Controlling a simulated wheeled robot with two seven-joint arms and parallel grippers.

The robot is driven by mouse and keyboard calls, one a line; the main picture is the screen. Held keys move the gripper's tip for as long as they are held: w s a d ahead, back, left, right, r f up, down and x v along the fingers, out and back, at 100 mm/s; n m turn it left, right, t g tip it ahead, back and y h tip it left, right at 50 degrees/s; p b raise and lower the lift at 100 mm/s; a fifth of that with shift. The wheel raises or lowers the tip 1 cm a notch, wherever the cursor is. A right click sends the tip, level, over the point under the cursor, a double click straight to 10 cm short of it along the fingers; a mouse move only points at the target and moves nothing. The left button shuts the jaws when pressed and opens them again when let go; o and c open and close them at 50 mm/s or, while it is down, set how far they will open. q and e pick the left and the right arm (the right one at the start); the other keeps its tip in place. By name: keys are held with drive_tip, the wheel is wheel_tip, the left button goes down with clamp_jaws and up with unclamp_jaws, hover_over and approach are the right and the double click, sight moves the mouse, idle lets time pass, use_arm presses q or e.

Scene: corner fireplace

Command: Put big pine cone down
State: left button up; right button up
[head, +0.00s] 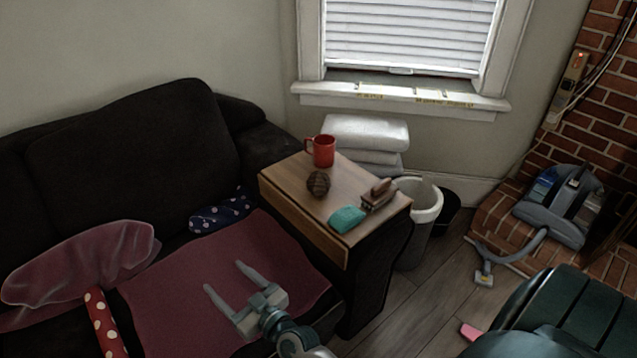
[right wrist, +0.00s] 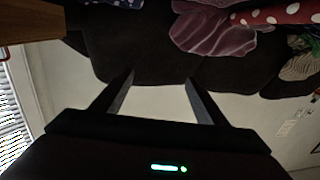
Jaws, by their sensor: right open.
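The big pine cone (head: 318,183) is a brown, rough, rounded thing. It stands on the wooden tray table (head: 283,191) over the sofa arm, in front of the red mug. My right gripper (head: 225,277) is open and empty. It is above the sofa seat, left of the tray table and apart from the pine cone. The right wrist view shows the two open fingers (right wrist: 158,88) with nothing between them, and the pine cone does not show there. My left gripper is not in view.
On the tray table are a red mug (head: 324,151), a teal cloth-like item (head: 347,218) and a brush-like item (head: 379,195). White folded stacks (head: 366,134) and a white bin (head: 427,200) stand behind and right. A vacuum (head: 556,207) is by the brick hearth. A dark sofa (head: 130,150) fills the left.

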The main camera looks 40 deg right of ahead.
drive_tip(key=w+d+r+m+t+h, duration=0.2)
drive_tip(key=w+d+r+m+h, duration=0.55)
drive_tip(key=d+h, duration=0.35)
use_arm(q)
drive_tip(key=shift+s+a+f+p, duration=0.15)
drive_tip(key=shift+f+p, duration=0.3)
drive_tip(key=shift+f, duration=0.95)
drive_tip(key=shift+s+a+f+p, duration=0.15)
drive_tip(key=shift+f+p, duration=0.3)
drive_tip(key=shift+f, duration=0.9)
use_arm(e)
drive_tip(key=s+d+f+m+g+h, duration=0.2)
drive_tip(key=d+m+g+h, duration=0.5)
drive_tip(key=g, duration=0.4)
drive_tip(key=shift+s+d+f+h, duration=0.15)
drive_tip(key=shift+d+f+h, duration=0.45)
drive_tip(key=shift+d, duration=0.5)
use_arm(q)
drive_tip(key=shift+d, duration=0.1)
use_arm(e)
drive_tip(key=shift+r+m, duration=0.15)
drive_tip(key=shift+m, duration=0.1)
